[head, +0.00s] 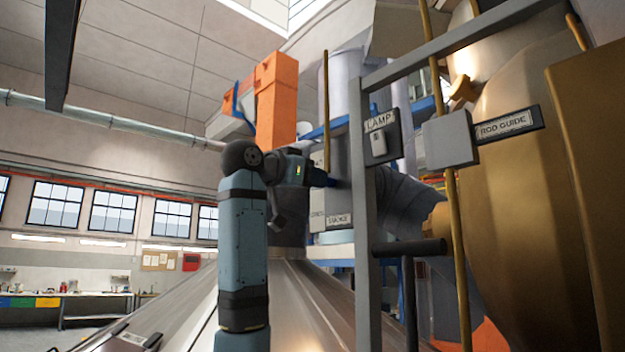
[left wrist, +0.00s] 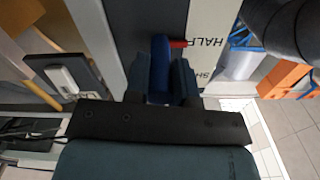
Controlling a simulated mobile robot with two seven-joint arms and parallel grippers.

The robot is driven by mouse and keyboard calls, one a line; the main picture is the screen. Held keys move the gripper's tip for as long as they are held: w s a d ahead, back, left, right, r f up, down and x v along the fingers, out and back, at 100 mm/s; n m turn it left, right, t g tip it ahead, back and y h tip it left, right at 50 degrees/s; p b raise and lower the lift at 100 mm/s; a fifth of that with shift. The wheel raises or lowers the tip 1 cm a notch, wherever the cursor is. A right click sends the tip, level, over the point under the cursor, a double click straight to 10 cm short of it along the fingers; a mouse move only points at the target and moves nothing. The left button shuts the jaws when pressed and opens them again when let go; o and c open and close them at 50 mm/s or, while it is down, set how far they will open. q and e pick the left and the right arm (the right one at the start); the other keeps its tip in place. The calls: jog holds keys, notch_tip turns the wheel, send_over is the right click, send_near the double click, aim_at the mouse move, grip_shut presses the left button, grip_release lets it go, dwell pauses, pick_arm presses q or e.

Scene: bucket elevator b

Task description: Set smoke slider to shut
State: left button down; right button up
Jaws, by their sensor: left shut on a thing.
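The smoke slider's blue handle (left wrist: 160,62) sits between the two fingers of my left gripper (left wrist: 162,85), which is shut on it. A red pointer (left wrist: 179,44) sticks out from beside the handle toward the white scale plate (left wrist: 205,25), level with the word HALF. The letters SH show farther down the plate; the rest of that word is hidden. In the head view my left gripper (head: 322,178) reaches the grey column behind the frame post, above the SMOKE label (head: 338,220). The handle is too hidden there to make out. My right gripper is not in view.
A grey frame post (head: 362,230) stands just right of my left gripper. The LAMP switch (head: 379,142) is on it and also shows in the left wrist view (left wrist: 68,76). A ROD GUIDE label (head: 505,126) and brass casing (head: 525,200) are at the right.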

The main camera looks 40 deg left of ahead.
pick_arm(q)
notch_tip(320, 180, up, 6)
jog(key=shift+r, duration=0.1)
jog(key=shift+s+r, duration=0.15)
jog(key=shift+r, duration=0.05)
jog(key=c, duration=1)
grip_release()
jog(key=shift+o, duration=0.2)
jog(key=shift+f, duration=0.1)
jog(key=shift+s+f, duration=0.1)
jog(key=shift+s, duration=0.2)
jog(key=s+a+b, duration=0.1)
jog(key=s+b, duration=0.3)
jog(key=s, duration=0.9)
jog(key=shift+b, duration=0.35)
